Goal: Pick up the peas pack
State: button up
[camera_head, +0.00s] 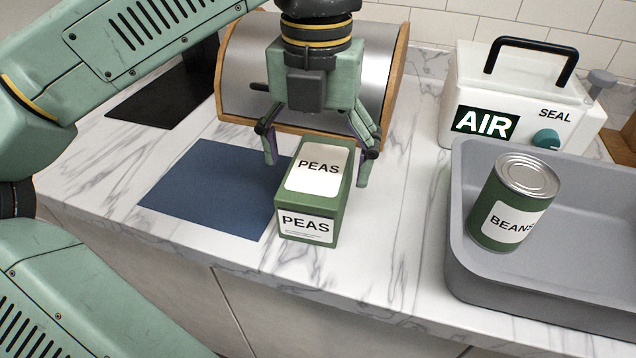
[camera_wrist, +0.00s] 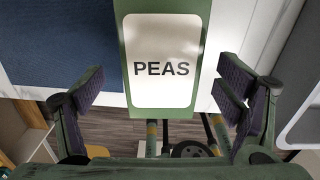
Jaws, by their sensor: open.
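The peas pack (camera_head: 318,178) is a green box with white labels reading PEAS, resting on the marble counter near its front edge. Its top label also shows in the wrist view (camera_wrist: 164,60). My gripper (camera_head: 316,170) is above and behind the pack, pointing down, with one finger on each side of its far part. In the wrist view my gripper (camera_wrist: 163,98) has its fingers wide apart, with the pack's label between and beyond them. The fingers are open and hold nothing. I cannot tell whether either finger touches the pack.
A blue mat (camera_head: 210,190) lies left of the pack. A bread box (camera_head: 235,85) stands behind my gripper. At right, a grey tray (camera_head: 455,225) holds a beans can (camera_head: 508,205), with a white AIR SEAL box (camera_head: 515,95) behind. Bare counter lies between pack and tray.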

jog(key=f, duration=0.2)
jog(key=f+p, duration=0.1)
jog(key=f, duration=0.2)
jog(key=shift+w+d+f, duration=0.15)
jog(key=shift+w+f, duration=0.05)
jog(key=shift+f, duration=0.15)
jog(key=shift+c, duration=0.2)
jog(key=c, duration=1.4)
jog(key=shift+c, duration=0.8)
jog(key=shift+r, duration=0.2)
